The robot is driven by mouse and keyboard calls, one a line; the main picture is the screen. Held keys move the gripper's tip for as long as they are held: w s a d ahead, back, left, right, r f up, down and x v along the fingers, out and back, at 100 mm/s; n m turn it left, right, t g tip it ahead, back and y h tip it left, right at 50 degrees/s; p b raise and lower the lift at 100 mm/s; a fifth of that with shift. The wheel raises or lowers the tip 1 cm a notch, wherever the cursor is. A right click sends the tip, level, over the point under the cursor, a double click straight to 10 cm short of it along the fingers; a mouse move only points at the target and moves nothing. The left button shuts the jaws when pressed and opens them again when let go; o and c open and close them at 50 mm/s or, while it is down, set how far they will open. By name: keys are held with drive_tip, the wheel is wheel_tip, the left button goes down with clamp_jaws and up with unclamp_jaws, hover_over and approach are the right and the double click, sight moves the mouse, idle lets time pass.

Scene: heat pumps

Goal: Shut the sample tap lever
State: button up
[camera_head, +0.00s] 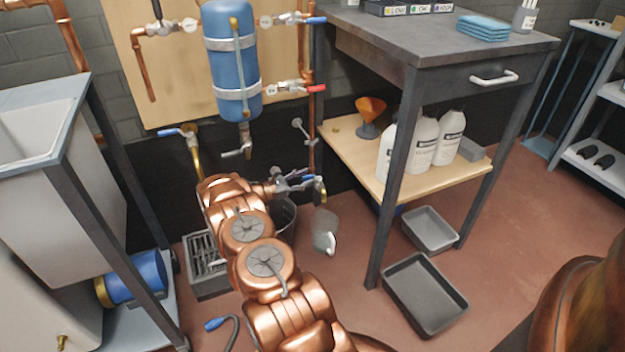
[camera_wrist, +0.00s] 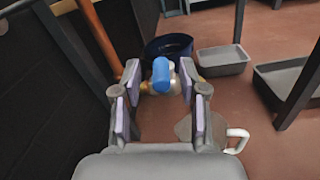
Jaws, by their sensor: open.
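The sample tap (camera_head: 319,188) is a small brass tap with a blue lever (camera_head: 307,177), low on the copper pipe right of the blue tank. In the wrist view, the blue lever (camera_wrist: 161,74) shows between my fingertips, foreshortened, in front of the brass tap body (camera_wrist: 174,86). My gripper (camera_head: 297,183) is open, its fingers reaching right toward the tap. In the wrist view my gripper (camera_wrist: 160,82) has one finger on each side of the lever, with gaps visible. I cannot tell the lever's exact angle or whether a finger touches it.
A dark bucket (camera_head: 284,220) stands behind my arm. The workbench leg (camera_head: 398,180) is to the right, with grey trays (camera_head: 424,281) on the floor. Another blue-lever valve (camera_head: 181,131) is at left.

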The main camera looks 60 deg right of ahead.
sight(312, 176)
drive_tip(key=shift+b+x, duration=0.35)
drive_tip(key=shift+x, duration=1.2)
clamp_jaws()
